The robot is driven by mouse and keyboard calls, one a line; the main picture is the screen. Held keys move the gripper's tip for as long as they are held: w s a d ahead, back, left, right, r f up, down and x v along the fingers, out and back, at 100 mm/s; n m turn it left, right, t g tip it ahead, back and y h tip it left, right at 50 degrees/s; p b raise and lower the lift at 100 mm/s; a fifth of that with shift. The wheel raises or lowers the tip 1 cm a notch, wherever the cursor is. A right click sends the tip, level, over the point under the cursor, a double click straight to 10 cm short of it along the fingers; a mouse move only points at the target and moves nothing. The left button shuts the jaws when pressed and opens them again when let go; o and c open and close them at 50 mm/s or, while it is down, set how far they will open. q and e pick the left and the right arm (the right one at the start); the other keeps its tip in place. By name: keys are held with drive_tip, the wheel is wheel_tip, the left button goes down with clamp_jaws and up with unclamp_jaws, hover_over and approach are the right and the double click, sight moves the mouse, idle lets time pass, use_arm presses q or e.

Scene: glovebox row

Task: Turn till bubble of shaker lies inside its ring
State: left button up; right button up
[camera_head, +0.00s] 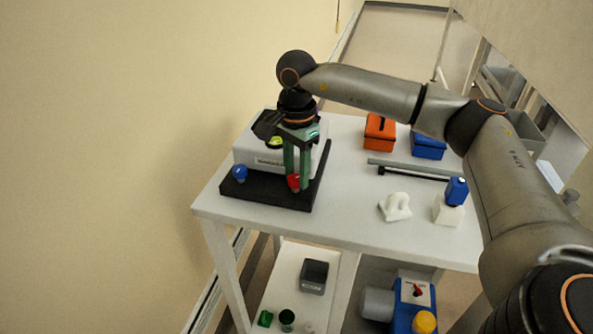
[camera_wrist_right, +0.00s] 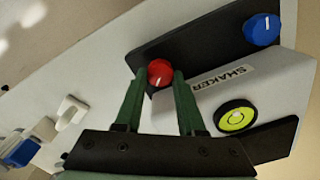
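The shaker (camera_head: 257,152) is a white box on a black base (camera_head: 262,189) at the table's left end. Its label and its bubble level (camera_wrist_right: 235,117) show in the right wrist view; the level is yellow-green with a dark ring mark, and I cannot tell exactly where the bubble lies. A red knob (camera_wrist_right: 160,73) and a blue knob (camera_wrist_right: 262,29), each with a white line, sit on the base. My right gripper (camera_wrist_right: 158,84) has its green fingers on either side of the red knob; it also shows in the head view (camera_head: 298,181). My left gripper is not in view.
An orange box (camera_head: 380,132), a blue box (camera_head: 428,146), dark bars (camera_head: 415,172), a white looped piece (camera_head: 395,207) and a white block with a blue top (camera_head: 448,210) stand on the white table (camera_head: 345,215). Below are a shelf and a blue machine (camera_head: 413,306).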

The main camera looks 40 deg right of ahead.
clamp_jaws()
drive_tip(key=n, duration=0.2)
drive_tip(key=shift+n+p, duration=0.3)
drive_tip(key=shift+p, duration=0.05)
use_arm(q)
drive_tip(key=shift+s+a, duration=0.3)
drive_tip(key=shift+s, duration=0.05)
use_arm(e)
drive_tip(key=shift+n, duration=0.3)
drive_tip(key=shift+o, duration=2.3)
unclamp_jaws()
